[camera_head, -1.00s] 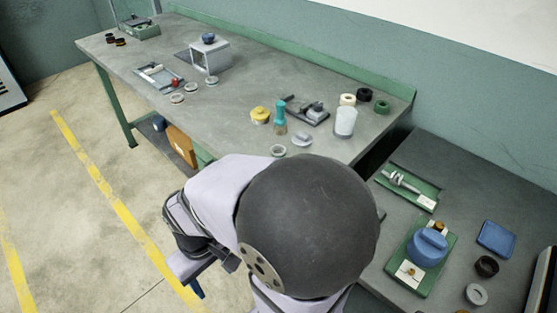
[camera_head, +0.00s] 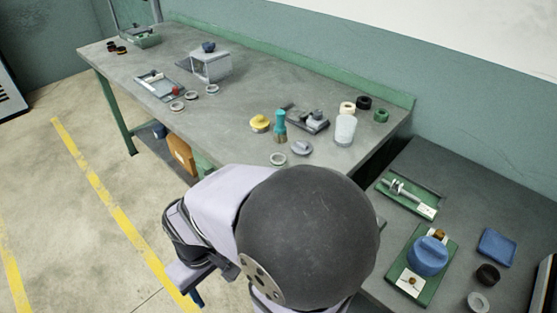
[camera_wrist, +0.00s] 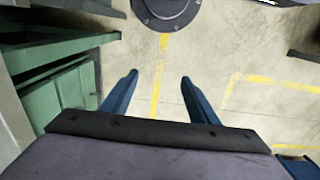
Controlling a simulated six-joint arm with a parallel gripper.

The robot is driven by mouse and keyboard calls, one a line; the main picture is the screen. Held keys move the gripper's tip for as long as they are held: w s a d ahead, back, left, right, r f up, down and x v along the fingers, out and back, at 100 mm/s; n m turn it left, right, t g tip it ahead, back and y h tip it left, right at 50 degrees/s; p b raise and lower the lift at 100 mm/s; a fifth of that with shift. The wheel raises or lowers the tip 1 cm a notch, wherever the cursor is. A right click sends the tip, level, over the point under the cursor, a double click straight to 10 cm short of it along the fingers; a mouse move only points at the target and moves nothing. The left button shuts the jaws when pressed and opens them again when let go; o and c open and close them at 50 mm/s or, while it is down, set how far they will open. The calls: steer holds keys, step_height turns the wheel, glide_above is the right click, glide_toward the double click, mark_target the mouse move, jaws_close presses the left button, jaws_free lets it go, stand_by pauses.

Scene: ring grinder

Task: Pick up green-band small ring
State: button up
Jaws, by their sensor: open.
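Several small grey rings lie flat on the long grey workbench (camera_head: 225,125). One ring (camera_head: 278,158) is at its front edge, and others, a left ring (camera_head: 177,105), a middle ring (camera_head: 191,94) and a right ring (camera_head: 212,89), lie near the tray. Another ring (camera_head: 478,302) is on the right-hand table. They are too small for me to tell which has a green band. My gripper (camera_wrist: 158,78) is open and empty, with two blue fingers apart above bare floor. In the head view it is mostly hidden behind my arm, away from the rings.
A yellow lid (camera_head: 259,123), teal-handled brush (camera_head: 279,126), white cup (camera_head: 345,129) and dark fixture (camera_head: 306,119) crowd the bench's right end. A grey box stand (camera_head: 211,65) and tray (camera_head: 158,85) stand farther left. The right-hand table holds green fixture plates (camera_head: 408,197). The bench middle is clear.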

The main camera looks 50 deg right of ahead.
steer(key=shift+o, duration=0.4)
